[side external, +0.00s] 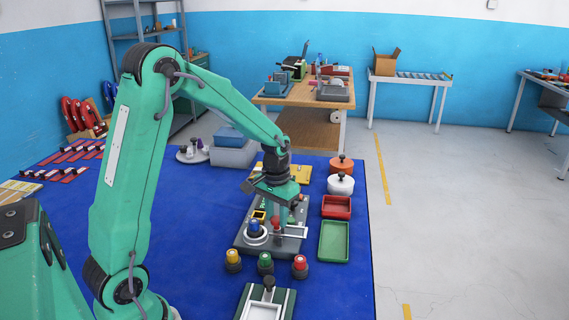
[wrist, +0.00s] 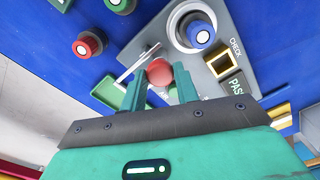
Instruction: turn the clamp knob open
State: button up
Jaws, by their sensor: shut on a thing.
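The clamp knob is a round red knob (wrist: 159,72) on a grey fixture plate (wrist: 240,38); in the side view the red knob (side external: 276,223) shows beneath my gripper. My gripper (wrist: 162,86) points down at it, with one green finger on each side of the knob. The fingers are shut on the knob. A thin pale bar (wrist: 131,66) lies beside the knob. The knob's lower part and base are hidden by the fingers.
A blue button in a white ring (wrist: 182,16) sits close by on the plate. Yellow, green and red knobs (side external: 265,263) stand in front of the plate. Red (side external: 337,214) and green (side external: 319,240) trays lie to its right. The blue mat (side external: 185,245) is clear to its left.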

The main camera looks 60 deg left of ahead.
aim_at(277, 219)
jog(key=shift+n, duration=0.6)
jog(key=o, duration=1)
jog(key=shift+c, duration=0.2)
jog(key=shift+r, duration=3.95)
